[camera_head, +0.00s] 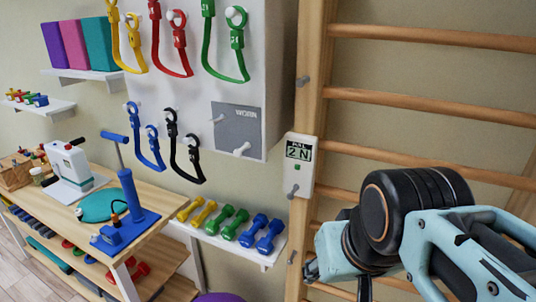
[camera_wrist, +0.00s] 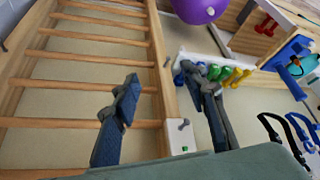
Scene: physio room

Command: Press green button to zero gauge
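The gauge (camera_head: 301,180) is a white box on the wooden upright of the wall bars. Its display reads "PULL 2 N". The small green button (camera_head: 297,167) sits just below the display, and a grey peg sticks out lower down. In the wrist view the gauge (camera_wrist: 176,141) appears upside down near the bottom, with the green button (camera_wrist: 185,148) visible and its display hidden. My gripper (camera_wrist: 160,76) is open and empty, its two dark fingers spread wide on either side of the wooden upright. It appears clear of the button. In the head view my arm is right of and below the gauge.
Wooden wall bars (camera_head: 430,99) extend right of the gauge. A pegboard (camera_head: 188,97) with coloured bands hangs to its left. A shelf of dumbbells (camera_head: 262,257) lies below left, near a purple ball (camera_wrist: 200,10). A wooden bench (camera_head: 165,211) stands farther left.

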